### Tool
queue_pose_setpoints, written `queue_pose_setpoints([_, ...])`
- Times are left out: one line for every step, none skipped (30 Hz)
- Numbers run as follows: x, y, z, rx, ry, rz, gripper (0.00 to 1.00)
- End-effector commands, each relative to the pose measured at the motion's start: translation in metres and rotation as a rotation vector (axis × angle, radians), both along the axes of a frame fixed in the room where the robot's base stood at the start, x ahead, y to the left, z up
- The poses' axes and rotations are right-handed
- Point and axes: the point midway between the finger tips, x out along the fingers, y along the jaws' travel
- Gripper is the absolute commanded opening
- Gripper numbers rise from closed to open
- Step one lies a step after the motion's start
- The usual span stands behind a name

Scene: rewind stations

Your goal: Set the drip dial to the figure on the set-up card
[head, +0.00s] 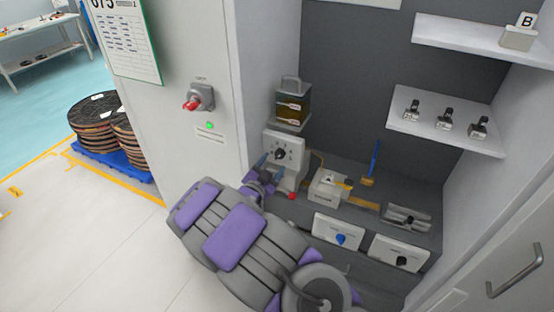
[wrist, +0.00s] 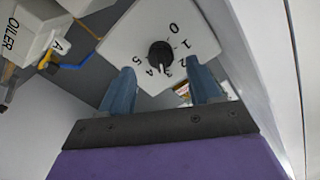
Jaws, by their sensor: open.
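The drip dial shows in the wrist view as a white plate (wrist: 120,30) numbered 0 to 5, with a round black knob (wrist: 160,54) in its middle. The knob's mark seems to face the 3 and 4 side; the exact figure is unclear. In the head view the dial plate (head: 295,145) stands below an amber oil tank (head: 292,104). My gripper (wrist: 160,67) is open, its blue fingers apart at either side below the knob, holding nothing; it also shows in the head view (head: 271,158). A printed card (head: 128,40) hangs at upper left; its small rows are unreadable.
A red-handled switch (head: 198,97) is on the wall at left. The white oiler box (head: 327,188) marked A stands right of the dial. Panels with a blue knob (head: 340,239) and a black knob (head: 402,260) sit in front. Shelves (head: 440,125) are at right.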

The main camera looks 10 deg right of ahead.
Motion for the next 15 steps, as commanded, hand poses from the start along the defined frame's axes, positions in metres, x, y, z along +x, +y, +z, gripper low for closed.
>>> queue_pose_setpoints([0.006, -0.006, -0.001, 0.001, 0.0, -0.002, 0.63])
queue_pose_setpoints([0.01, -0.008, -0.001, 0.001, 0.0, -0.001, 0.63])
queue_pose_setpoints([0.014, -0.011, -0.001, 0.001, 0.0, -0.001, 0.63])
queue_pose_setpoints([0.017, -0.012, -0.001, 0.002, 0.0, 0.001, 0.63])
queue_pose_setpoints([0.02, -0.014, -0.001, 0.003, -0.001, 0.001, 0.63])
queue_pose_setpoints([0.023, -0.017, -0.001, 0.003, -0.001, 0.0, 0.63])
queue_pose_setpoints([0.025, -0.019, -0.001, 0.003, -0.001, 0.0, 0.63])
queue_pose_setpoints([0.027, -0.021, -0.001, 0.003, -0.001, 0.0, 0.63])
queue_pose_setpoints([0.029, -0.023, -0.001, 0.003, 0.0, -0.001, 0.63])
queue_pose_setpoints([0.03, -0.025, -0.001, 0.003, 0.0, -0.001, 0.63])
queue_pose_setpoints([0.031, -0.025, -0.001, 0.002, 0.001, 0.0, 0.63])
queue_pose_setpoints([0.032, -0.026, -0.001, 0.002, 0.001, 0.0, 0.63])
queue_pose_setpoints([0.033, -0.027, 0.0, 0.002, 0.001, 0.0, 0.63])
queue_pose_setpoints([0.034, -0.027, -0.001, 0.001, 0.001, 0.001, 0.63])
queue_pose_setpoints([0.034, -0.027, 0.0, 0.001, 0.001, 0.001, 0.63])
